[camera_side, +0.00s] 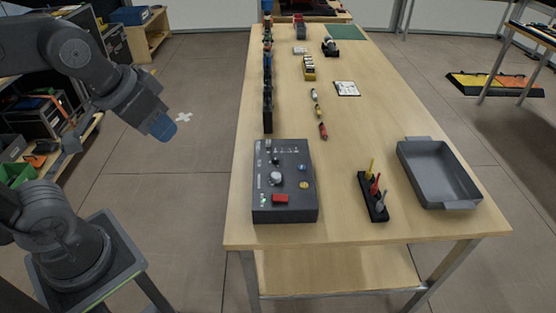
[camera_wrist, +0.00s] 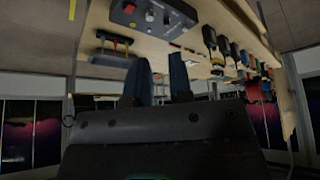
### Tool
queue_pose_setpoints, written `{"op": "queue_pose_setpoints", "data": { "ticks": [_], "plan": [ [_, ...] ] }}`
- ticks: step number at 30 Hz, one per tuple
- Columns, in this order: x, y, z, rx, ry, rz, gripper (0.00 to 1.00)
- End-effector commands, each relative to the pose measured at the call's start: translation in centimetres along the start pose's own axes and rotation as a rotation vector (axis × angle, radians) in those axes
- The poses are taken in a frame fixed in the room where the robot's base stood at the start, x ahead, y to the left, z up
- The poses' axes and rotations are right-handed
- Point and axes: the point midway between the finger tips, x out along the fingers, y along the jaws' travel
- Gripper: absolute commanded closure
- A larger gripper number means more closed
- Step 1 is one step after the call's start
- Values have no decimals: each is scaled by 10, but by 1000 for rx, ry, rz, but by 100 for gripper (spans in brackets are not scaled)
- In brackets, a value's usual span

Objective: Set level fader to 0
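A dark grey control panel (camera_side: 293,208) lies on the near left part of the wooden table. It carries a round light knob (camera_side: 276,178), a red button (camera_side: 280,198), a yellow button and small green marks. The level fader is too small to make out for sure, and its setting cannot be read. My gripper (camera_side: 163,127), with blue fingertips, hangs left of the table, apart from the panel. In the wrist view the two fingers of my gripper (camera_wrist: 160,62) stand apart with nothing between them. The panel (camera_wrist: 180,8) also shows there at the top.
A black rack with screwdrivers (camera_side: 373,198) and a grey tray (camera_side: 440,171) stand right of the panel on the table (camera_side: 340,220). A row of dark holders (camera_side: 268,90) lines the left table edge. Small batteries (camera_side: 318,112) lie behind the panel. Floor between my arm and the table is clear.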

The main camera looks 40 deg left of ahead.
Motion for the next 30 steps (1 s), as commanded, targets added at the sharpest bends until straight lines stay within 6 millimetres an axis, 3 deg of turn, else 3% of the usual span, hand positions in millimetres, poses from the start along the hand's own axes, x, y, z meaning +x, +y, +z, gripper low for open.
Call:
{"op": "queue_pose_setpoints", "data": {
  "ticks": [6,8,14,18,24,30],
  "plan": [
    [14,-6,-72,-155,-104,-21,60],
    [22,-9,-93,-205,-134,-30,60],
    [68,-20,-157,-369,-234,-66,60],
    [113,-31,-193,-482,-300,-98,60],
    [184,-48,-225,-631,-385,-149,60],
    [230,-58,-234,-718,-433,-182,60]
  ]
}}
